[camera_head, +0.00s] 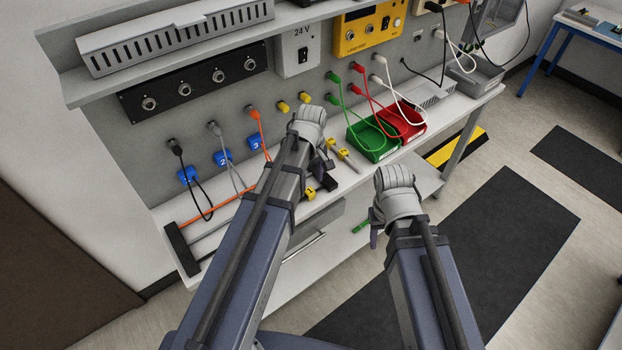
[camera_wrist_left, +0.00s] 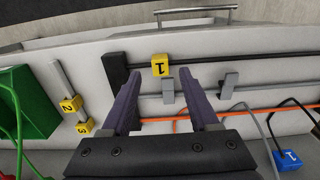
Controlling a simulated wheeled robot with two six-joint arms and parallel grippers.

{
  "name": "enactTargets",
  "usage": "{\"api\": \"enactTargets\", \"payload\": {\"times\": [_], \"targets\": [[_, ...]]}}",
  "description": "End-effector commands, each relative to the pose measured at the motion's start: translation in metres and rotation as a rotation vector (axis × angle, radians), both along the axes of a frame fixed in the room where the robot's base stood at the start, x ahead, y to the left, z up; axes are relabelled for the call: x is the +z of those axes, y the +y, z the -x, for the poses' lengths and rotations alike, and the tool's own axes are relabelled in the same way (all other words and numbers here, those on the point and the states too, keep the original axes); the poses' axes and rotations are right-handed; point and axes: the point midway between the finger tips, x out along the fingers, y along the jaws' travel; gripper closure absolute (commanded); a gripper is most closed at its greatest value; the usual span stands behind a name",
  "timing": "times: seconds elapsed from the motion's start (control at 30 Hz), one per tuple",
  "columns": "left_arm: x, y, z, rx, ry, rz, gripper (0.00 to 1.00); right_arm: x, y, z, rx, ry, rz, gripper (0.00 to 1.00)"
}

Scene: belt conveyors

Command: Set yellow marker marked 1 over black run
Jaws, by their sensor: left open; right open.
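The yellow marker marked 1 (camera_wrist_left: 160,66) shows in the left wrist view beyond my open fingers, beside a black end block (camera_wrist_left: 115,70). It also shows in the head view (camera_head: 309,194). It lies in line with the black run (camera_wrist_left: 270,84); I cannot tell whether it is fully seated. My left gripper (camera_head: 320,172) is open above the bench, and its fingertips (camera_wrist_left: 162,88) are apart from the marker. My right gripper (camera_head: 374,226) is open in front of the bench, away from the marker.
A grey run (camera_wrist_left: 250,109) and an orange run (camera_wrist_left: 170,119) lie alongside. Green (camera_head: 370,147) and red (camera_head: 404,126) bins stand to the right. Cables hang from the back panel.

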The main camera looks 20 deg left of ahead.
Motion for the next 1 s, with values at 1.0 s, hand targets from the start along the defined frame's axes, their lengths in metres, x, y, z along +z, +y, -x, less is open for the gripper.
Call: {"api": "enactTargets", "payload": {"times": [1.0], "targets": [[0.077, -0.070, 0.085, -0.671, 0.040, -0.046, 0.39, 0.076, 0.000, 0.000, -0.005, 0.000, -0.001, 0.50]]}}
